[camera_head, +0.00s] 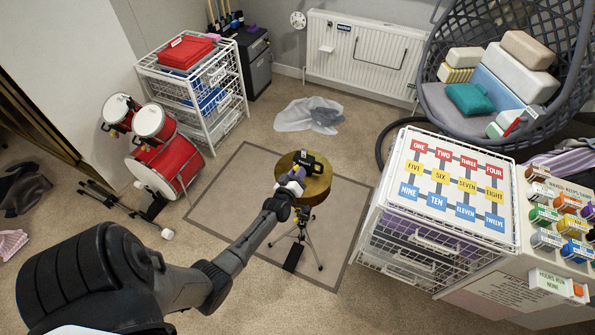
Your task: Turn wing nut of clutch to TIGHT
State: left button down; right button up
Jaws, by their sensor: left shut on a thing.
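A round gold cymbal (321,187) sits on a small tripod stand (306,238) in the middle of the floor. A black block, seemingly the clutch (308,160), is on top of the cymbal, with some small lettering too tiny to read. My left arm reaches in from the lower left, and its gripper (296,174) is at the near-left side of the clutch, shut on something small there. A small yellow spot shows at the fingertips. The wing nut is mostly hidden by the gripper, so its setting cannot be read. My right gripper is out of view.
The stand is on a dark-bordered grey mat (232,205). A red drum kit (165,168) and white wire drawers (200,90) are at the left. A wire drawer unit with a number chart (450,195) is close on the right.

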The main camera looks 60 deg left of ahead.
pick_arm(q)
jog(key=m+p, duration=0.1)
jog(key=m, duration=0.3)
jog(key=shift+m, duration=0.4)
jog(key=shift+m+p, duration=0.35)
jog(key=shift+m, duration=0.55)
jog(key=c, duration=1.2)
grip_release()
jog(key=shift+o, duration=0.2)
jog(key=p+v, duration=0.1)
jog(key=v, duration=1.3)
